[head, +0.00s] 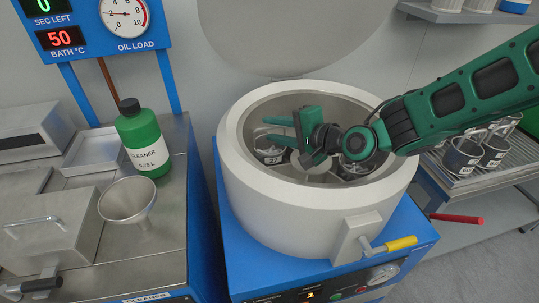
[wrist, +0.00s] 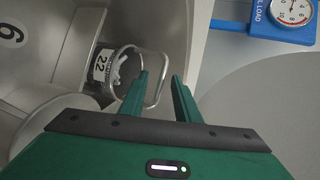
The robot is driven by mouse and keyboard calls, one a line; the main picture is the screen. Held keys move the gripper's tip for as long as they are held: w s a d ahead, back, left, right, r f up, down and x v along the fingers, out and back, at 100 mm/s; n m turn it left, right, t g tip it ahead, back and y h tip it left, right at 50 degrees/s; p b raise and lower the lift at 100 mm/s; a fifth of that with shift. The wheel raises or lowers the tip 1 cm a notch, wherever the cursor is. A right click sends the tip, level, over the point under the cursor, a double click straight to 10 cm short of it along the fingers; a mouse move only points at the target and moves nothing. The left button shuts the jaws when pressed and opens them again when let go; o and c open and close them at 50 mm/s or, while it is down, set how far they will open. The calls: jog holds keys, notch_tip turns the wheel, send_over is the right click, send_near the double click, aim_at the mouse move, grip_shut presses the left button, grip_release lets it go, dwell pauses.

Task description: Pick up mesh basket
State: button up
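A mesh basket (wrist: 108,68) with a white label reading 22 and a wire loop handle sits in a compartment inside the drum. In the head view, a basket (head: 269,154) stands at the drum's left inner side, partly under my fingers. My gripper (head: 264,129) reaches into the drum from the right, its two green fingers pointing left above that basket. In the wrist view, my gripper (wrist: 158,75) is open. The outer end of the handle shows between the fingers, and the left finger covers part of it. I cannot tell whether either finger touches the wire.
The round white drum (head: 236,185) has a high rim around my gripper, with its raised lid (head: 290,35) behind. Another basket (head: 355,168) sits at the drum's right. A green cleaner bottle (head: 141,140) and a funnel (head: 128,201) stand on the left bench. More baskets (head: 462,157) stand at right.

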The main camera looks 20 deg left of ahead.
jog(key=shift+x, duration=1)
grip_shut()
jog(key=shift+d, duration=0.15)
dwell(0.5)
